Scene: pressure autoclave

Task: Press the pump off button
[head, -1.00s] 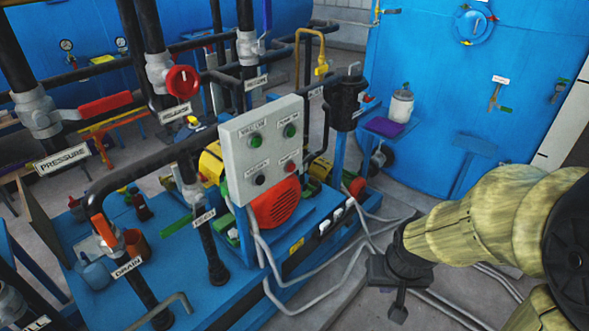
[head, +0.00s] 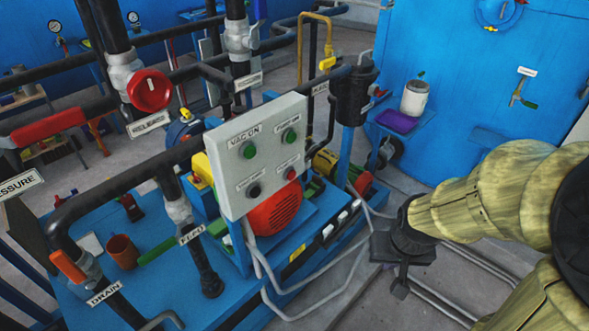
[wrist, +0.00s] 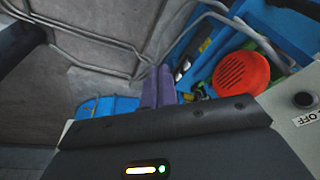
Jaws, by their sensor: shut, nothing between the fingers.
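The light grey control panel (head: 270,160) stands upright in the head view with four buttons in two rows. The red button (head: 290,173) is lower right, with a label too small to read. A green button (head: 289,136) is above it. Another green button (head: 248,149), labelled VAC ON, is upper left, and a black button (head: 254,190) is lower left. My gripper (head: 400,287) is right of the panel and lower in the picture, apart from it. Its fingers are together and empty, also showing in the wrist view (wrist: 158,72). The wrist view shows a black button (wrist: 305,100) by "OFF" lettering; the red button is not visible there.
A red round grille (head: 275,212) sits below the panel on the blue skid (head: 150,265). Grey hoses (head: 320,290) run beside it. Black pipes and a red valve wheel (head: 149,90) are left. A blue tank wall (head: 450,70) is behind. Grey floor shows between skid and gripper.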

